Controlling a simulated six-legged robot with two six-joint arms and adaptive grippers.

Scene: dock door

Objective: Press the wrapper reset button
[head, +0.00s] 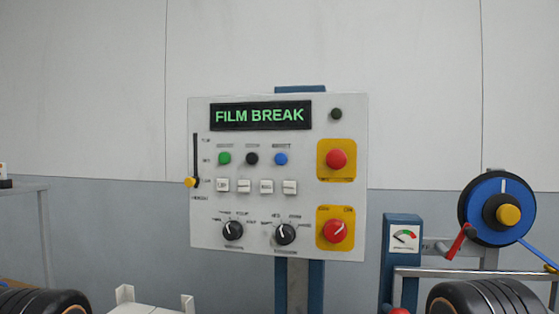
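A white control panel (270,220) stands upright on a blue post in the middle of the head view. Its display (263,115) reads FILM BREAK in green letters. Below it is a row of round buttons: green (224,158), black (252,158) and blue (281,159). The small labels above them are too blurred to read surely; the one over the blue button may say reset. Nothing touches the buttons. Neither of my grippers is in the view.
The panel also carries a red mushroom button (337,159), a red rotary switch (335,231), two black knobs, several white keys and a yellow-tipped slider (190,182). A gauge box (403,238) and a blue reel (488,207) stand right. Space before the panel looks clear.

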